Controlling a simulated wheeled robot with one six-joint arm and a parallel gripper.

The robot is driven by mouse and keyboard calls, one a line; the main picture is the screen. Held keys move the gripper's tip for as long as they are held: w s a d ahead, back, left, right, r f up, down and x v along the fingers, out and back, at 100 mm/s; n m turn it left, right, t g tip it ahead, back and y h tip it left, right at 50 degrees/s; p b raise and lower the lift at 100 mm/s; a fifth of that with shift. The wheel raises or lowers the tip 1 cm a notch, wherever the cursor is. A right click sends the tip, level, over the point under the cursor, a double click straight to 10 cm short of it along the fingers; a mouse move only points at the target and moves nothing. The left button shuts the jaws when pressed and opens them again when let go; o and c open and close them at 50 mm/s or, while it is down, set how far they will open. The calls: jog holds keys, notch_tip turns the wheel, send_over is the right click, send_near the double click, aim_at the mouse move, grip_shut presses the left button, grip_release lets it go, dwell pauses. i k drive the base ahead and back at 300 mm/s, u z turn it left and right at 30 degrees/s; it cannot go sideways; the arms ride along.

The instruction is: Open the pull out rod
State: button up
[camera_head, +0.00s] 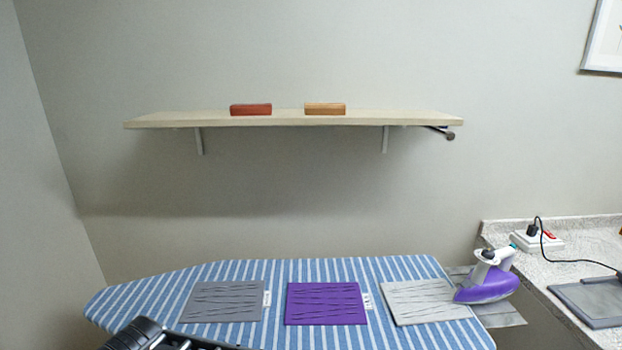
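The pull out rod (440,131) is under the right end of the wall shelf (200,120). A short dark bar with a round knob at its end shows there; most of its length is hidden beneath the board. A black, ribbed part with metal pieces, which looks like my gripper (150,335), is at the bottom left edge, in front of the ironing board. It is cut off by the frame, and its fingers cannot be made out. It is far below and left of the rod, not touching it.
A red block (251,109) and an orange block (325,109) sit on the shelf. A counter (585,245) stands at right. The space before the rod is clear.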

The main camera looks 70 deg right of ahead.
aim_at(448, 135)
jog(key=u, duration=0.05)
jog(key=k, duration=0.5)
jog(key=z, duration=0.45)
jog(key=i, duration=0.35)
jog(key=z, duration=2.65)
jog(key=k, duration=0.5)
jog(key=u, duration=0.35)
jog(key=i, duration=0.65)
jog(key=z, duration=0.55)
